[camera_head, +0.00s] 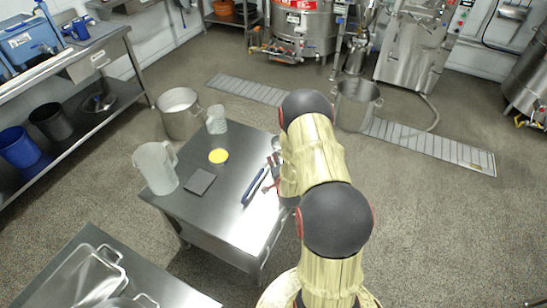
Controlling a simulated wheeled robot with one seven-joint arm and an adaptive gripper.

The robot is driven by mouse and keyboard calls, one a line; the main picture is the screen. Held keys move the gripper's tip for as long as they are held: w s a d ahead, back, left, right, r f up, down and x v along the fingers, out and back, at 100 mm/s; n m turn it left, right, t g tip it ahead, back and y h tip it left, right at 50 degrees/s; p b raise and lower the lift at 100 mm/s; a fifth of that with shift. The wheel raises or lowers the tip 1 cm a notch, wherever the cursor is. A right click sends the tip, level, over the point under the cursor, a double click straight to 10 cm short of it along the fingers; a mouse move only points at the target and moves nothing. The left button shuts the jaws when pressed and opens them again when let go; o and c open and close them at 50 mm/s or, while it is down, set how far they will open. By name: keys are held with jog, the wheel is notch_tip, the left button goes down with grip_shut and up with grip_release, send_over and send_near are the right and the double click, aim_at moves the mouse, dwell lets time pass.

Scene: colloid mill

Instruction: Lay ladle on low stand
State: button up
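I cannot clearly make out a ladle; if it is on the table's right side, my arm may hide it. A dark flat square (200,181) lies at the front left of the steel table; I cannot tell whether it is the low stand. A dark blue, long-handled tool (254,186) lies near the table's right side. My gripper (273,167) is low over the table's right edge, just right of this tool and mostly hidden by my arm. Its fingers and any held thing cannot be made out.
The steel table (230,215) also bears a translucent jug (156,168), a clear beaker (216,121) and a yellow disc (218,156). Steel pots (180,113) (357,104) stand behind. Another steel table (150,288) is at the front left. The floor at right is clear.

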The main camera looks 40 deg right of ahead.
jog(key=p+v, duration=0.2)
jog(key=v, duration=0.5)
jog(key=w+a+r+n+y, duration=0.1)
jog(key=w+a+r+n, duration=0.15)
jog(key=r, duration=0.35)
jog(key=w+a+r+n+y, duration=0.1)
jog(key=w+a+r+n, duration=0.2)
jog(key=r, duration=0.4)
jog(key=a+r+n+g+y, duration=0.2)
jog(key=a+r+n, duration=0.2)
jog(key=a+r, duration=0.6)
jog(key=s+a+r+n+g+y, duration=0.15)
jog(key=s+a+r+n, duration=0.35)
jog(key=s+a+r, duration=0.5)
jog(key=s+a+r+n+g, duration=0.1)
jog(key=s+a+r+n, duration=0.1)
jog(key=s, duration=0.6)
jog(key=s+a+r+n+g+y, duration=0.1)
jog(key=s+a+r+n, duration=0.1)
jog(key=s, duration=0.6)
jog(key=shift+s+a+r, duration=0.35)
jog(key=shift+a+r, duration=0.15)
jog(key=shift+a, duration=0.45)
jog(key=shift+n, duration=0.25)
